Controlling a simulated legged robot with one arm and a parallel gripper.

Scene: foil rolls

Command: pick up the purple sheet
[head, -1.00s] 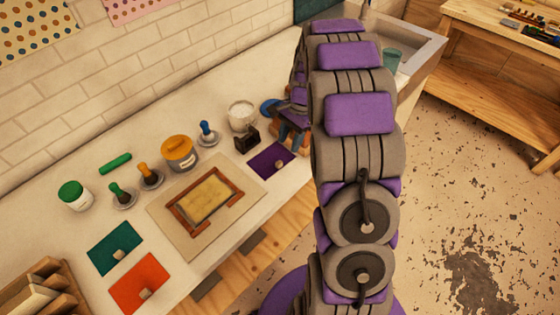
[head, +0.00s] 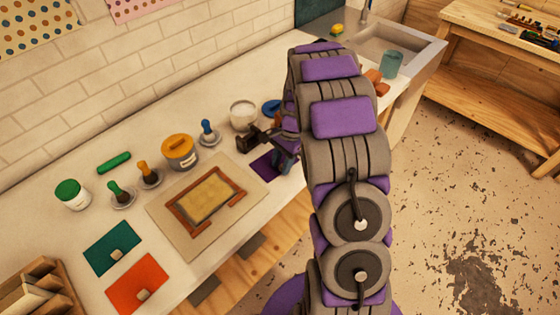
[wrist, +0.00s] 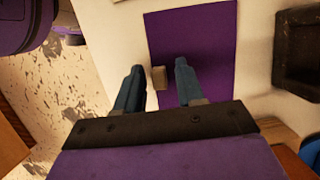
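The purple sheet (head: 262,167) lies flat on the white counter in the head view, its right part and small knob hidden behind my gripper. In the wrist view the sheet (wrist: 208,42) fills the upper middle, and its small tan knob (wrist: 159,78) sits near its left edge. My gripper (wrist: 159,68) is open, with its two blue fingers apart, one on each side of the knob in that picture. Nothing is held. The height of the fingertips above the sheet is hard to tell.
A dark block-like object (wrist: 298,48) stands right of the sheet in the wrist view. In the head view a white jar (head: 243,115) is behind it. A framed screen (head: 206,196), teal sheet (head: 112,246) and orange sheet (head: 138,284) lie further left.

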